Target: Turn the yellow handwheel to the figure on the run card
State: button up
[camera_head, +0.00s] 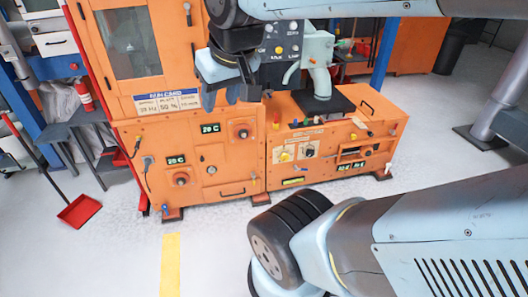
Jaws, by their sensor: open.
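The run card (168,101) is a white plate with a blue heading on the tall orange cabinet. It seems to read 28 Hz, 50 % and 10 mm; the small print is blurred. A small yellow round control (285,157) sits on a pale plate on the low orange cabinet's front. I cannot tell whether it is the yellow handwheel. Another small yellow knob (279,50) is on the dark control panel. My gripper (230,94) is open and empty, in front of the cabinets at upper middle, apart from both yellow controls. It hides part of the cabinet behind it.
The tall orange cabinet (213,180) has green displays and red knobs. The low orange cabinet (340,130) carries a grey-green machine (318,72) and small coloured items. A red dustpan (79,211) lies on the floor at left. Floor around the yellow stripe (171,265) is clear.

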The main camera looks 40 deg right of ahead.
aim_at(285, 157)
jog(key=z, duration=0.05)
jog(key=k, duration=1.05)
jog(key=z, duration=1.2)
jog(key=i, duration=1.35)
jog(key=z, duration=0.05)
